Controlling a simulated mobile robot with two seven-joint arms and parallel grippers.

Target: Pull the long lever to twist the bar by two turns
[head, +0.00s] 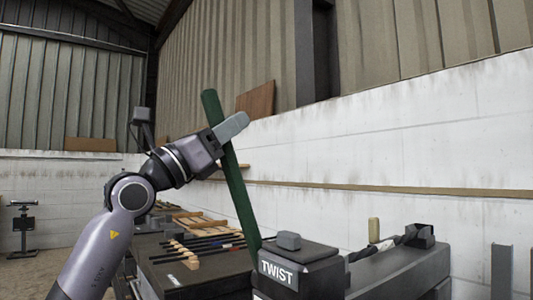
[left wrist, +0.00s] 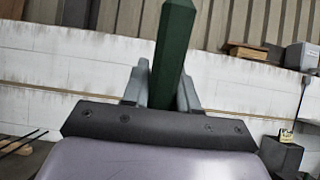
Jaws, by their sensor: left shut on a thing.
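The long green lever (head: 238,195) rises from beside the dark machine block (head: 298,268) labelled TWIST and leans to the left toward its top. My left gripper (head: 231,128) is shut on the lever in its upper part, with a short piece of lever above the fingers. In the left wrist view the lever (left wrist: 174,45) stands between the two grey fingers. A dark bar (head: 388,243), which looks twisted, runs from behind the block toward a dark holder (head: 420,235) at the right. The lever's lower end is partly hidden. My right gripper is not in view.
A dark bench (head: 200,272) with several rods and wooden racks stands behind and left of the machine. An upright wooden handle (head: 374,230) stands near the bar. A white block wall (head: 400,140) runs behind. A small stand (head: 22,222) is at the far left.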

